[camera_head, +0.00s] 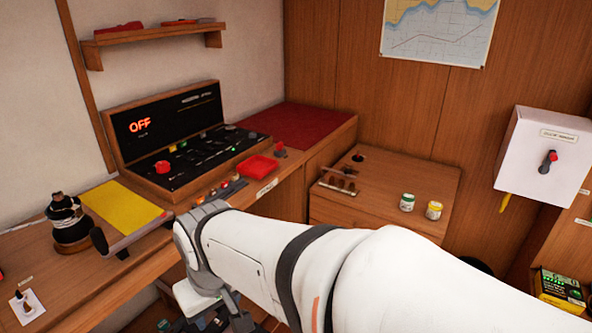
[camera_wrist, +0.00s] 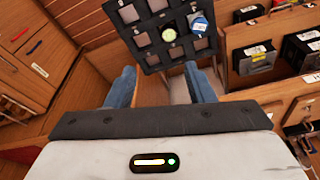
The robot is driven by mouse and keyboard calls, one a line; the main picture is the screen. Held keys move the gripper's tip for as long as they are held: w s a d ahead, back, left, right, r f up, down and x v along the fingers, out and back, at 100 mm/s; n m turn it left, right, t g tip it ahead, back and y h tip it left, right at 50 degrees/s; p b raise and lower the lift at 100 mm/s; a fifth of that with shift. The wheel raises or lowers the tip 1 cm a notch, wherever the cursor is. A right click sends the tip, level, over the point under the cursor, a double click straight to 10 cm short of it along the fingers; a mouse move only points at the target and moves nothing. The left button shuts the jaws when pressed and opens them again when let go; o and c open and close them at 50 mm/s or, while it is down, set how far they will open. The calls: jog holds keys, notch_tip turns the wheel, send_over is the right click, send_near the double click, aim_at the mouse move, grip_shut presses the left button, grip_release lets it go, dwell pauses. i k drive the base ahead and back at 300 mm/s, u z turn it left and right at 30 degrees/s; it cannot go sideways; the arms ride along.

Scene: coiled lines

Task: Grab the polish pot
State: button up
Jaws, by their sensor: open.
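No label that I can read marks the polish pot, so I cannot tell which pot it is. In the head view a white pot with a green lid (camera_head: 407,203) and one with a yellow band (camera_head: 434,211) stand upright on a wooden cabinet top. In the wrist view a small round pot with a pale green top (camera_wrist: 169,35) and a blue-and-white can (camera_wrist: 198,24) sit in separate compartments of a black tray. My gripper (camera_wrist: 161,75) is open and empty, its blue fingers apart, with the tray beyond them. In the head view my arm hides part of the scene.
The black compartment tray (camera_wrist: 156,59) has several empty cells. Shelves with dark boxes (camera_wrist: 258,57) stand to its right, and wooden drawers (camera_wrist: 28,50) to its left. In the head view a black console (camera_head: 160,130) stands on the desk, and a white box (camera_head: 540,160) hangs at right.

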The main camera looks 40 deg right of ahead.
aim_at(435, 208)
jog(key=z, duration=2.35)
jog(key=i, duration=1.9)
jog(key=u, duration=0.45)
